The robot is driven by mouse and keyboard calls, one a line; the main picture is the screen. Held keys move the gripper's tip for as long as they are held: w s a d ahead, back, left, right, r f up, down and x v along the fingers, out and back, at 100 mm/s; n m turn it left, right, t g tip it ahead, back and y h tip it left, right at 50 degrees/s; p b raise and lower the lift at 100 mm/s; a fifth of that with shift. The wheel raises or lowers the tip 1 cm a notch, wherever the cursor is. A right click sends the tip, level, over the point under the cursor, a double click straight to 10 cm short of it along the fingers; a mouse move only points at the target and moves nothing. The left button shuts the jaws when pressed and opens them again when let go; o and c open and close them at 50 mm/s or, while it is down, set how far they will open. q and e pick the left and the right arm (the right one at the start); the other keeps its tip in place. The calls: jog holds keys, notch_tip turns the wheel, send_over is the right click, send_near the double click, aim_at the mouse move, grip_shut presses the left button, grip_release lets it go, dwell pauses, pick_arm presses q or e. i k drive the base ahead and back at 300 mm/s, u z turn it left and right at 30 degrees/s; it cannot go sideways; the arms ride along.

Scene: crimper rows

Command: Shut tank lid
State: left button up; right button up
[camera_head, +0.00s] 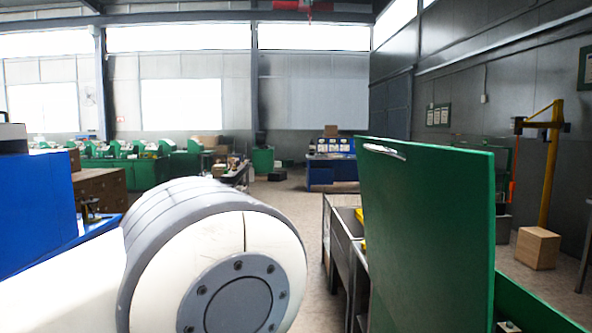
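The tank lid (428,235) is a flat green panel standing upright and open at the right of the head view. A short metal handle (385,151) sits near its top left edge. Part of the green tank (540,312) shows at the lower right, behind and beside the lid. The tank's inside is mostly out of view. A large white and grey link of my own arm fills the lower left and middle. Neither gripper shows in this view.
A blue machine (35,210) is at the left. A cardboard box (537,248) lies on the floor by a yellow post crane (552,165) at the right. Open floor (297,187) runs down the middle.

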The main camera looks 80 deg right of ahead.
aim_at(428, 211)
jog(key=i, duration=0.2)
jog(key=z, duration=3.7)
jog(key=k, duration=0.6)
jog(key=u, duration=0.6)
jog(key=i, duration=0.5)
